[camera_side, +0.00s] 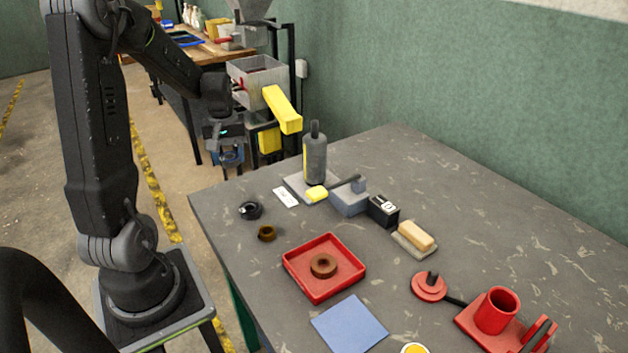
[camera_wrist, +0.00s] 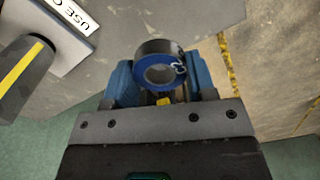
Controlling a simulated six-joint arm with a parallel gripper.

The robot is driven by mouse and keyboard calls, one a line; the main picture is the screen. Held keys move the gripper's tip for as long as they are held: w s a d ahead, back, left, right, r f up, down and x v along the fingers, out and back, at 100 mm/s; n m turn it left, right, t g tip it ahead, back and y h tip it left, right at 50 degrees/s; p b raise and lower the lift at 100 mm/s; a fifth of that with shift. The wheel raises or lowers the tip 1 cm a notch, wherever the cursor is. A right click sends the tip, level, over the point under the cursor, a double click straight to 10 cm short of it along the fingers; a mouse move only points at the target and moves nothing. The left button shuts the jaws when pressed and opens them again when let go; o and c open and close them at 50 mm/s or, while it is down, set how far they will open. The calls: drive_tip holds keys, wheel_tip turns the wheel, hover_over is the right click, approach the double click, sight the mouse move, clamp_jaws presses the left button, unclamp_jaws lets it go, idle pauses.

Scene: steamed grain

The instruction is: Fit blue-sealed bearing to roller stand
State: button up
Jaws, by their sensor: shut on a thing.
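My gripper (camera_side: 228,158) is shut on the blue-sealed bearing and holds it in the air just beyond the table's far left edge. In the wrist view the bearing (camera_wrist: 150,79) is a dark ring with a blue face and an open bore, between the blue fingers (camera_wrist: 160,85). The roller stand (camera_side: 314,160) looks like an upright dark grey roller with a thinner shaft on top, on a flat plate. It stands to the right of my gripper, apart from it. In the wrist view part of the roller (camera_wrist: 22,72), with a yellow stripe, shows at left.
A black ring (camera_side: 250,210) and a brass ring (camera_side: 267,233) lie near the left edge. A red tray (camera_side: 297,283) holds a brown ring (camera_side: 323,265). A grey block (camera_side: 349,200), black box (camera_side: 383,210) and brush (camera_side: 415,238) stand right of the roller. The table's back right is clear.

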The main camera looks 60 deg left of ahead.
wheel_tip(320, 180, up, 15)
hover_over(315, 121)
drive_tip(key=shift+w+a+r, duration=0.1)
drive_tip(key=shift+a+r, duration=0.05)
drive_tip(key=shift+r, duration=0.05)
drive_tip(key=shift+f, duration=2.25)
drive_tip(key=shift+f, duration=1.5)
drive_tip(key=o, duration=1.1)
